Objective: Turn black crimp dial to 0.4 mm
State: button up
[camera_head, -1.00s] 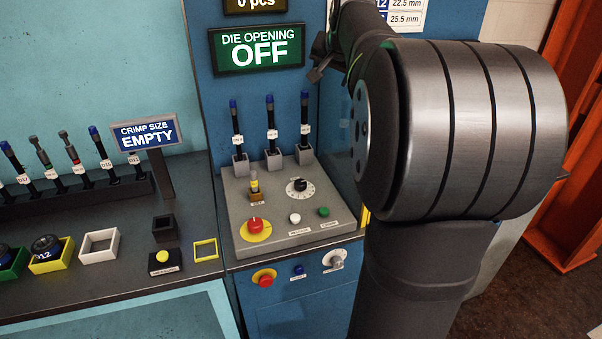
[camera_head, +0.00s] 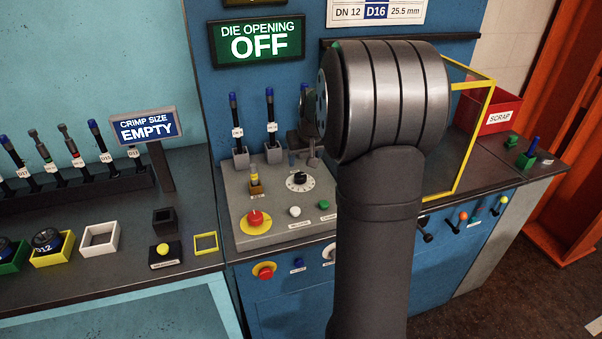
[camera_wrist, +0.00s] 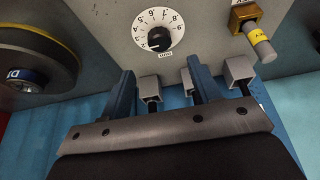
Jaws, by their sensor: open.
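The black crimp dial (camera_head: 297,180) sits on a white numbered scale on the grey sloped control panel (camera_head: 238,205). In the wrist view the dial (camera_wrist: 158,38) is at top centre, with its scale upside down; I cannot read its setting with certainty. My gripper (camera_wrist: 160,68) is open and empty, its two blue fingers pointing toward the panel. The dial appears just beyond the fingertips, between their lines, and apart from them. In the head view my arm hides most of the gripper, which is just behind and above the dial.
A brass key-like switch with a yellow tag (camera_head: 254,181), a red emergency button (camera_head: 255,218), a white button (camera_head: 295,211) and a green button (camera_head: 324,205) share the panel. Upright blue-capped tools (camera_head: 270,125) stand behind. Displays read OFF (camera_head: 258,42) and EMPTY (camera_head: 145,128).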

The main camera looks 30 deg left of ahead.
aim_at(300, 175)
jog(key=x, duration=0.8)
jog(key=shift+w+a+f, duration=0.1)
jog(key=shift+f, duration=0.25)
jog(key=c, duration=1)
